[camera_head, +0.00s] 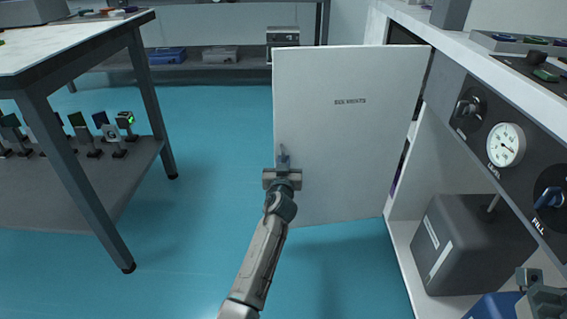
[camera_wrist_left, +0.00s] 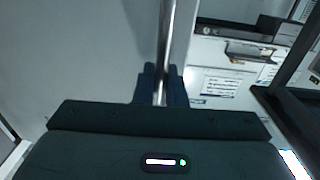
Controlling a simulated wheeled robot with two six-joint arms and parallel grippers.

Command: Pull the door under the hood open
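The white door (camera_head: 350,120) labelled "SOLVENTS" stands swung wide open from the cabinet under the hood, hinged at its right side. My left gripper (camera_head: 283,160) is at the door's free left edge, below mid-height. In the left wrist view, its dark fingers (camera_wrist_left: 162,85) stand on both sides of a narrow shiny metal strip (camera_wrist_left: 167,40), seemingly closed on it. I cannot tell whether the strip is the door's handle or its edge. My right gripper (camera_head: 540,290) shows only partly at the lower right, and its fingers are unclear.
The open cabinet (camera_head: 402,245) holds a dark grey container (camera_head: 465,245). A panel with a gauge (camera_head: 505,145) and knobs is above it. A table (camera_head: 65,50) with a lower shelf of small devices stands left. Blue floor (camera_head: 200,210) lies free between.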

